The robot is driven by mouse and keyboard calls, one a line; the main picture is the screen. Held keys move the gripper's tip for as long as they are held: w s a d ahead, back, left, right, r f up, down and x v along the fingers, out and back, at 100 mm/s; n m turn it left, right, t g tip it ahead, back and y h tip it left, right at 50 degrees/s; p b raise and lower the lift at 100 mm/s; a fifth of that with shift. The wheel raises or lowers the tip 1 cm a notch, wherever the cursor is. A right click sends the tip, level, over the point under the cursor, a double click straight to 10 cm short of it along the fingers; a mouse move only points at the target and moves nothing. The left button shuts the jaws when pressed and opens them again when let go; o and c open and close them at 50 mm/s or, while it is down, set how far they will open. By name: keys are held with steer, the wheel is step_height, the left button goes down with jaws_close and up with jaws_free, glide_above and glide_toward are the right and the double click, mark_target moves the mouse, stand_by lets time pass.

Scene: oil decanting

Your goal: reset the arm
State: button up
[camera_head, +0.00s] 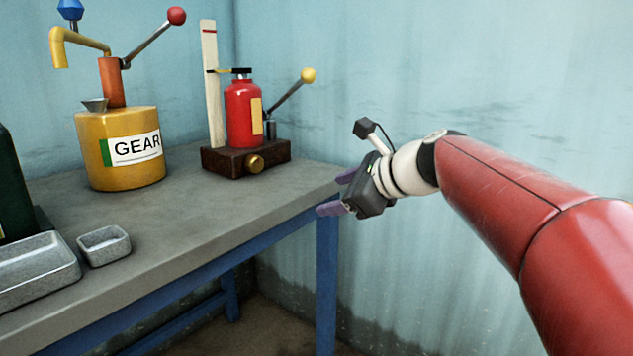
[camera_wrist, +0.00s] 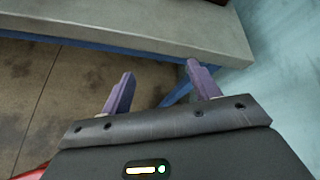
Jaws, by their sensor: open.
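My gripper (camera_head: 336,193) is at the right end of the workbench, beside its front right corner, with its purple fingers pointing left. In the wrist view my gripper (camera_wrist: 160,85) has its two purple fingers spread apart with nothing between them. Below and beyond the fingers are the bench edge, a blue leg and the floor. In the head view the fingers overlap the bench corner, and I cannot tell whether they touch it.
The grey workbench (camera_head: 215,215) holds a yellow GEAR can (camera_head: 125,172) with a pump, a red bottle (camera_head: 240,115) on a dark wooden base (camera_head: 222,160), a small metal tray (camera_head: 104,246) and a larger tray (camera_head: 35,275). A blue wall (camera_head: 480,75) stands behind.

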steer(key=s+d+f+n+g+h+p, duration=0.1)
steer(key=s+d+f+n+h, duration=0.3)
steer(key=s+f+n, duration=0.5)
steer(key=s+d+f+n+g+h+p, duration=0.1)
steer(key=s+d+f+n+h, duration=0.3)
steer(key=s, duration=1.3)
steer(key=d+f+n+g, duration=0.1)
steer(key=d+f+n, duration=0.2)
steer(key=f+n, duration=0.3)
steer(key=shift+d+n+h, duration=0.15)
steer(key=shift+n+h, duration=0.25)
steer(key=shift+n, duration=0.6)
